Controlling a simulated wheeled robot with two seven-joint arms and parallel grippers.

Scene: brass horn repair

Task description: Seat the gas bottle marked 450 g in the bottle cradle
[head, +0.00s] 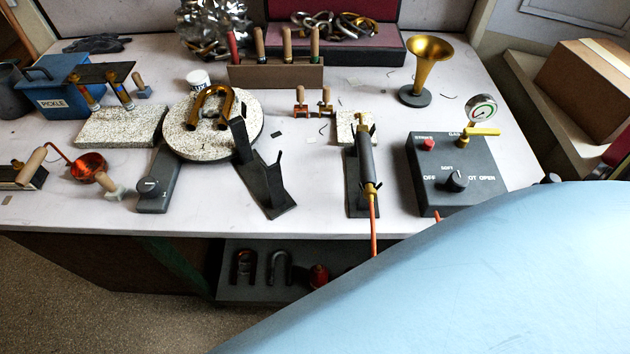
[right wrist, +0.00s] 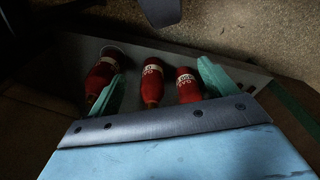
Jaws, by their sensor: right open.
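In the right wrist view, three red bottles lie on a dark shelf: a left bottle (right wrist: 102,72), a middle bottle (right wrist: 152,82) and a right bottle (right wrist: 187,86). Each has a pale marking, too small and dim to read surely, so I cannot tell which is the 450 g one. My right gripper (right wrist: 160,68) is open, its green fingers either side of the middle and right bottles; the left finger overlaps the left bottle. I cannot tell whether it touches them. A black stand with forked uprights, apparently the bottle cradle (head: 268,188), is empty on the bench. My left gripper is out of view.
The under-bench shelf (head: 262,292) shows U-shaped pieces and one red bottle (head: 319,277). The bench (head: 320,220) edge lies above it. A torch (head: 366,160) on a stand and a gas control box (head: 460,180) are right of the cradle. My blue arm hides the lower right.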

